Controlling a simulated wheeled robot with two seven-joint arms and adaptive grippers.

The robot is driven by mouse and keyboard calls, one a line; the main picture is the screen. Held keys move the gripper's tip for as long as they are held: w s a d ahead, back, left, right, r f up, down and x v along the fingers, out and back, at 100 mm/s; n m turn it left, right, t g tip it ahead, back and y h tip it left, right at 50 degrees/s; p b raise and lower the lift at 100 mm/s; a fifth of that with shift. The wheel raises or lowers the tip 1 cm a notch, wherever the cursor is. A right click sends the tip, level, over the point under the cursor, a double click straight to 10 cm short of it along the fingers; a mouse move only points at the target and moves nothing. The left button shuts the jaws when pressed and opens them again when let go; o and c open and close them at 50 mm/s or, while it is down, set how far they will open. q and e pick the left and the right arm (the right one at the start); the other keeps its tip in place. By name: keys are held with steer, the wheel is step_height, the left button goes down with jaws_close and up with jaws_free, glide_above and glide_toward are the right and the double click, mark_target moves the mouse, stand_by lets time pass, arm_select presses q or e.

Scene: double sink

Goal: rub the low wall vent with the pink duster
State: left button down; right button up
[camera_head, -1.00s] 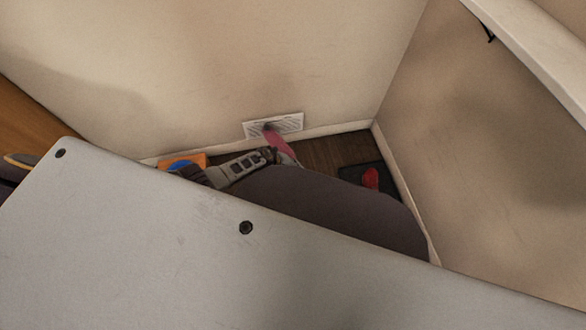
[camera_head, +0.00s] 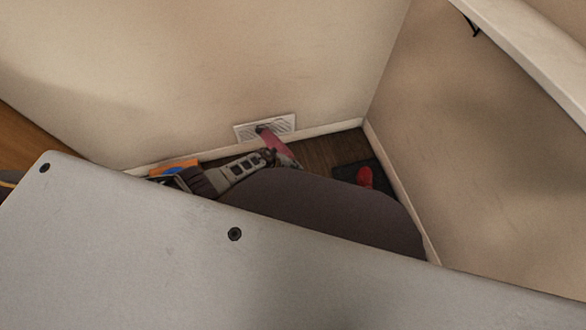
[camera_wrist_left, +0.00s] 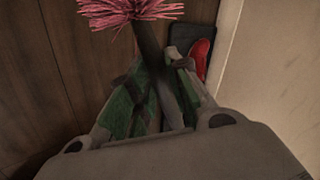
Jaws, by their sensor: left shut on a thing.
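The low wall vent (camera_head: 280,125) is a white slatted plate just above the baseboard in the head view. The pink duster (camera_head: 272,141) reaches up to it, its tip over the lower middle of the vent; I cannot tell whether it presses on it. My left gripper (camera_head: 268,156) is below the vent, shut on the duster's handle. In the left wrist view, the gripper (camera_wrist_left: 160,92) holds the dark handle, and the pink bristles of the duster (camera_wrist_left: 125,10) spread beyond the fingers. The vent is out of that view. My right gripper does not show.
A dark mat (camera_head: 350,172) with a red item (camera_head: 365,178) lies on the wood floor near the corner. An orange and blue object (camera_head: 172,168) is on the floor to the left. Walls close in behind and at right.

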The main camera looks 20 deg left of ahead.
arm_select(q)
steer(key=shift+w+d+b, duration=0.3)
steer(key=shift+w+d, duration=0.45)
steer(key=shift+d, duration=0.35)
steer(key=shift+w+d+b, duration=0.3)
steer(key=shift+w+d, duration=0.2)
steer(key=shift+d, duration=0.2)
steer(key=shift+w+d+b, duration=0.25)
steer(key=shift+w+d, duration=0.2)
steer(key=shift+d, duration=0.25)
steer(key=shift+s+a+p, duration=0.35)
steer(key=shift+s+a, duration=0.1)
steer(key=shift+a, duration=0.25)
steer(key=shift+s+a+p, duration=0.35)
steer(key=shift+s+a, duration=0.1)
steer(key=shift+a, duration=0.25)
steer(key=shift+s+a, duration=0.1)
steer(key=shift+a, duration=0.05)
steer(key=shift+s+a+p, duration=0.3)
steer(key=shift+s+a, duration=0.15)
steer(key=shift+a, duration=0.25)
steer(key=shift+s+a, duration=0.4)
steer(key=shift+a, duration=0.2)
